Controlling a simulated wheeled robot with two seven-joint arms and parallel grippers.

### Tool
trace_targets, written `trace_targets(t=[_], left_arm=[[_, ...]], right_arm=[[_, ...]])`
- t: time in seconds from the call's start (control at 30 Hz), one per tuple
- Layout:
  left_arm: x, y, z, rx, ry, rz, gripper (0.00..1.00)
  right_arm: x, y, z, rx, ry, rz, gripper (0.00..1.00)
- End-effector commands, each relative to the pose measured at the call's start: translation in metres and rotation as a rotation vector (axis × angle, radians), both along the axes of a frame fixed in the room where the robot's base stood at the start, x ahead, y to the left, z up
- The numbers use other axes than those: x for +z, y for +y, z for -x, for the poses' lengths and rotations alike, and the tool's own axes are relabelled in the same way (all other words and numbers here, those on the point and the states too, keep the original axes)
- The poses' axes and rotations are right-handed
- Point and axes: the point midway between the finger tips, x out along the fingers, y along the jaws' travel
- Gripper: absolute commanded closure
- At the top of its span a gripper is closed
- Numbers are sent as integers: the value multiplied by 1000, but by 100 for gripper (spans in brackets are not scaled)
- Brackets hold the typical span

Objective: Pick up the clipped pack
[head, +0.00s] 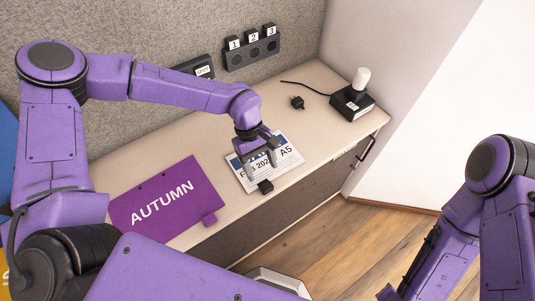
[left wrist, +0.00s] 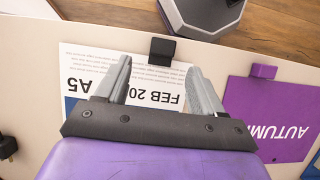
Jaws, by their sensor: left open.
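The clipped pack (head: 287,158) is a stack of white printed sheets with a dark blue band, marked "FEB 202…" and "A5". It lies flat on the cabinet top near the front edge. Its black clip (head: 265,186) sits on the front edge and also shows in the left wrist view (left wrist: 162,51). My left gripper (head: 261,168) is open above the pack, pointing down. In the left wrist view its two grey fingers (left wrist: 158,66) stand apart over the printed side, with the clip just beyond, between the fingertips. I cannot tell whether they touch the paper. My right gripper is out of view.
A purple "AUTUMN" folder (head: 165,204) lies left of the pack. A black box with a white-topped object (head: 352,101) and a small black item (head: 297,103) stand farther right. A numbered holder (head: 252,52) is against the back panel.

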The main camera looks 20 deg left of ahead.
Motion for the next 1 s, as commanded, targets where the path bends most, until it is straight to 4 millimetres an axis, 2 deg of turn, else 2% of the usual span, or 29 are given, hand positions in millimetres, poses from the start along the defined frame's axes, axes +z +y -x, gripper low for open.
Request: trace_targets(t=[0.27,0.4,0.63,0.67,0.83,0.87,1.0], left_arm=[[-36,-15,9,-6,11,-3,32],[-56,-20,12,-3,9,-2,32],[-60,-22,12,-4,8,-1,32],[-60,-22,12,-4,7,-1,38],[-59,-22,12,-5,7,0,94],[-59,-22,12,-5,7,0,100],[-59,-22,12,-4,7,-1,100]], right_arm=[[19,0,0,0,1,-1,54],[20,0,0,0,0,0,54],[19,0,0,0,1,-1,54],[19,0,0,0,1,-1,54],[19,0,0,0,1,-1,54],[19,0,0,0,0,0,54],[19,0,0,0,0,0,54]])
